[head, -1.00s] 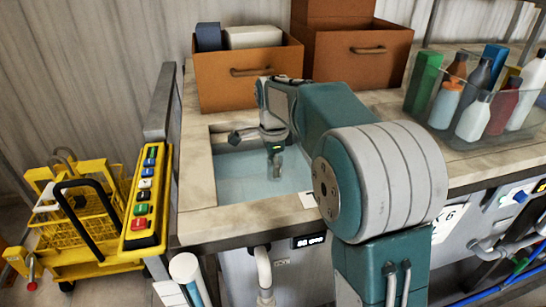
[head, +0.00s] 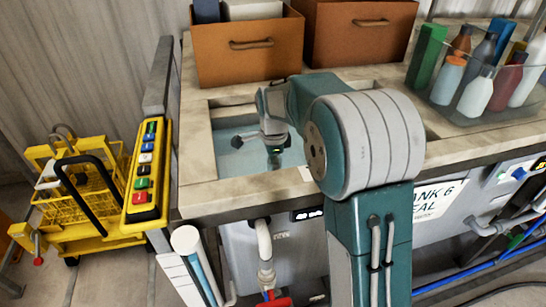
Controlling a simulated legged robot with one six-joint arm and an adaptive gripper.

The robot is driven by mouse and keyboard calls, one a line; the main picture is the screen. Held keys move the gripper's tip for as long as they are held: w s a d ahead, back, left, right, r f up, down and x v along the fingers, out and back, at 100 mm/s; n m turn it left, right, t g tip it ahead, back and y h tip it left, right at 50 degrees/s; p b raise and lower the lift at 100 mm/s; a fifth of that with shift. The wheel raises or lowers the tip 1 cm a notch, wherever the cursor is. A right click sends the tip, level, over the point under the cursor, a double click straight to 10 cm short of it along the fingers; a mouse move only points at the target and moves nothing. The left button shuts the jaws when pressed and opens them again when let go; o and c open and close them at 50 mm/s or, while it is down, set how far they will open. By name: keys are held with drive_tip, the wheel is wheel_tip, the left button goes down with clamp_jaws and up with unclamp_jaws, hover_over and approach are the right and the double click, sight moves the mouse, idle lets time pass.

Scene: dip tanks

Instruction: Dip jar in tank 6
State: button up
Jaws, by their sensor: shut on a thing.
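A tank (head: 202,150) with pale blue water (head: 236,163) is sunk into the stone-coloured bench in front of me. A sign reading "TANK 6" and "SEAL" (head: 436,199) is on the bench front to the right, partly hidden by my arm. My gripper (head: 274,149) points down inside the tank opening, shut on a small, greyish jar (head: 274,161). Only a little of the jar shows below the fingers. It appears to be at or in the water, but how deep I cannot tell. My arm hides the tank's right part.
Brown drawer boxes (head: 248,52) stand behind the tank. A clear bin (head: 452,112) of several bottles stands on the bench at right. A yellow button panel (head: 145,172) and yellow cart (head: 75,205) are at left. Pipes (head: 264,243) run below the front edge.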

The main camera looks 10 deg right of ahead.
drive_tip(key=shift+f, duration=4.5)
drive_tip(key=shift+r, duration=0.1)
wheel_tip(320, 180, up, 18)
drive_tip(key=shift+r, duration=0.25)
idle(0.5)
idle(1.8)
